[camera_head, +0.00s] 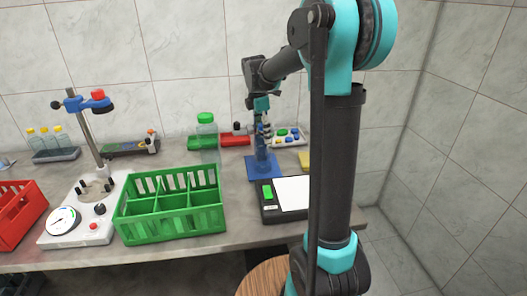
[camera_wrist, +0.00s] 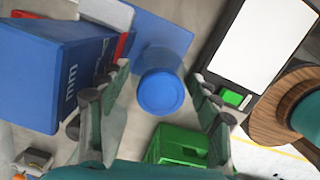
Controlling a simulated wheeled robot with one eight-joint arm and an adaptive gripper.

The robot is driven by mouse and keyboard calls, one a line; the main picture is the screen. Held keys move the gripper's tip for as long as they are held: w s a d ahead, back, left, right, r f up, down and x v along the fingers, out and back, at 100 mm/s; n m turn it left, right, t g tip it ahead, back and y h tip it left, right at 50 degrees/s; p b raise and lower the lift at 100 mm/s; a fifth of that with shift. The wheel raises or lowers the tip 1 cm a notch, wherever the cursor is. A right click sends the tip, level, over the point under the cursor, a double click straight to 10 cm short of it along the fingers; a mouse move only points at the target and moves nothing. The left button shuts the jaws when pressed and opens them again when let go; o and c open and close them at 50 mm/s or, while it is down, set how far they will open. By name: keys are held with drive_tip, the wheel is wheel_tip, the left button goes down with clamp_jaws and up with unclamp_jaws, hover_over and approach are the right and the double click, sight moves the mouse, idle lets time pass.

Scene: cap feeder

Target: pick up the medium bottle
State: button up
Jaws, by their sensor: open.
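The bottle under my gripper has a round blue cap (camera_wrist: 160,94) in the wrist view, seen from above. In the head view its bluish body (camera_head: 262,160) stands upright on a blue mat (camera_head: 250,175), partly hidden by my gripper. By size it looks like the medium bottle, between the larger green-capped bottle (camera_head: 207,140) and the small yellow-capped bottles (camera_head: 45,140). My gripper (camera_head: 263,127) is open and points down over it. In the wrist view its fingers (camera_wrist: 161,80) lie on either side of the cap, with gaps showing; I cannot tell their exact height against the cap.
A green divided crate (camera_head: 170,235) stands front left of the bottle. A scale with a white plate (camera_head: 294,194) lies close in front. A stirrer stand (camera_head: 80,225) and a red crate (camera_head: 15,220) are further left. A blue box (camera_wrist: 60,75) is near in the wrist view.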

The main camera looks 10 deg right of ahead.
sight(263, 148)
drive_tip(key=shift+w+d+f, duration=0.1)
drive_tip(key=shift+d+f, duration=0.05)
drive_tip(key=shift+f, duration=0.7)
drive_tip(key=shift+d+f, duration=0.15)
drive_tip(key=shift+f, duration=0.7)
clamp_jaws()
drive_tip(key=shift+r, duration=0.1)
